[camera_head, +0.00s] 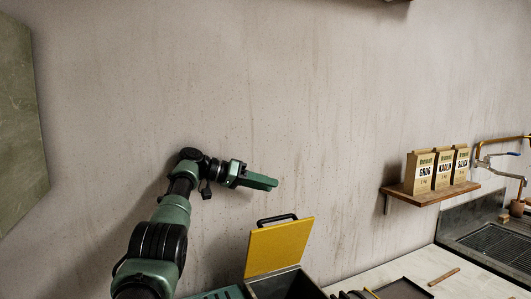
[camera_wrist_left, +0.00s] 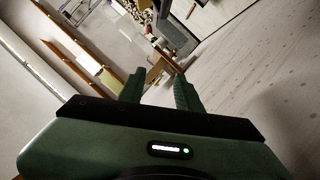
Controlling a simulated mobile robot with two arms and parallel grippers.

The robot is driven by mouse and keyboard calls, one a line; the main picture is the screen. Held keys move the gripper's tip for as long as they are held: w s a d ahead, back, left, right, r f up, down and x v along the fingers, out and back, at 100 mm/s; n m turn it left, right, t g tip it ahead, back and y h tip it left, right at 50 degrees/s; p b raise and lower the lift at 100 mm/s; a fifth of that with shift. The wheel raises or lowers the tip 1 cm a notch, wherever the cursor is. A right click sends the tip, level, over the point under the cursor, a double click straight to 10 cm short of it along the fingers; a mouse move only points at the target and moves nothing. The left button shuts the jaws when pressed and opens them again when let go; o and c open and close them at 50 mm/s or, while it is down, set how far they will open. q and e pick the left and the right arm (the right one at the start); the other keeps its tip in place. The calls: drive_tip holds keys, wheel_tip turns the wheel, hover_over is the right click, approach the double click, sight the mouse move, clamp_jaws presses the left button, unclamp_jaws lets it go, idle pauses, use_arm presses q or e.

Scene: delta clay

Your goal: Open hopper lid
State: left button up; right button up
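The yellow hopper lid (camera_head: 280,246) stands raised, tilted up and back, with a black handle (camera_head: 277,219) on its upper edge. Below it the dark hopper box (camera_head: 283,284) is open at the top, cut off by the lower picture edge. My left gripper (camera_head: 272,183) is in the air above the lid, clear of the handle, pointing right. In the left wrist view its two green fingers (camera_wrist_left: 160,92) are apart with nothing between them. My right gripper cannot be made out.
A wooden shelf (camera_head: 430,198) with paper bags labelled grog, kaolin and silica is on the wall at right. A sink (camera_head: 492,246) with a tap stands beyond the pale worktop (camera_head: 400,268). A dark tray (camera_head: 403,289) and a wooden stick (camera_head: 444,277) lie there.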

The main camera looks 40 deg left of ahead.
use_arm(q)
wheel_tip(320, 180, up, 11)
drive_tip(key=p, duration=0.7)
drive_tip(key=shift+p, duration=0.4)
drive_tip(key=shift+f, duration=0.15)
